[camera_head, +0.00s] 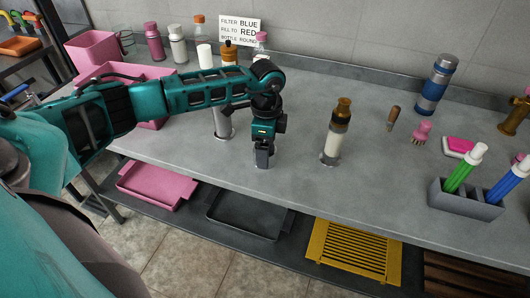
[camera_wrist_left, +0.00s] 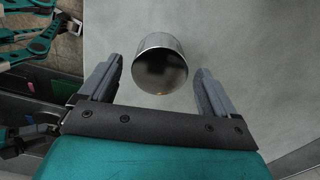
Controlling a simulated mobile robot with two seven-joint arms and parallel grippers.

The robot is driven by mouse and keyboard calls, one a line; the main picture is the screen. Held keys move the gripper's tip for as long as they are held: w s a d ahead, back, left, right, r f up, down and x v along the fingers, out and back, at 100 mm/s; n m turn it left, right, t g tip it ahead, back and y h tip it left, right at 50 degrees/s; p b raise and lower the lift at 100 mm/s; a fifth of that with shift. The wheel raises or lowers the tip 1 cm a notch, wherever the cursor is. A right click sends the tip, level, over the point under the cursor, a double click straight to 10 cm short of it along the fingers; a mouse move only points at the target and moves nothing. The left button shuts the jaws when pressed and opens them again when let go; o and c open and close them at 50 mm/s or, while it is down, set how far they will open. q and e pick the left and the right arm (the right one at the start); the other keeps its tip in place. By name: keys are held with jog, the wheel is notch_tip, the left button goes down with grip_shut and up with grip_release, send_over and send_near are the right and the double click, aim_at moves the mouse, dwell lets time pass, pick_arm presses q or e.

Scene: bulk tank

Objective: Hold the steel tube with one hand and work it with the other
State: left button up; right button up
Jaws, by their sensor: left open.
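A steel tube (camera_head: 223,128) stands on the grey counter, its upper part hidden behind my left arm. In the left wrist view a shiny steel cylinder (camera_wrist_left: 158,64), which looks like this tube, shows its dark round end to the camera, past and between the spread fingers. My left gripper (camera_head: 263,160) points down over the counter, close to the right of the tube. Its two fingers also show in the left wrist view (camera_wrist_left: 156,78), open and apart from the cylinder. My right gripper is not in view.
A brown-topped bottle (camera_head: 341,112) stands to the right. Further right are a blue-banded flask (camera_head: 436,85), a pink brush (camera_head: 421,132) and a grey holder (camera_head: 466,203) with green and blue bottles. Pink bins (camera_head: 95,50) stand at left.

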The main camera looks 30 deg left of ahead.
pick_arm(q)
jog(key=shift+f, duration=0.7)
jog(key=shift+c, duration=0.2)
jog(key=c, duration=1)
jog(key=shift+r, duration=0.1)
notch_tip(320, 180, up, 20)
jog(key=shift+p, duration=0.35)
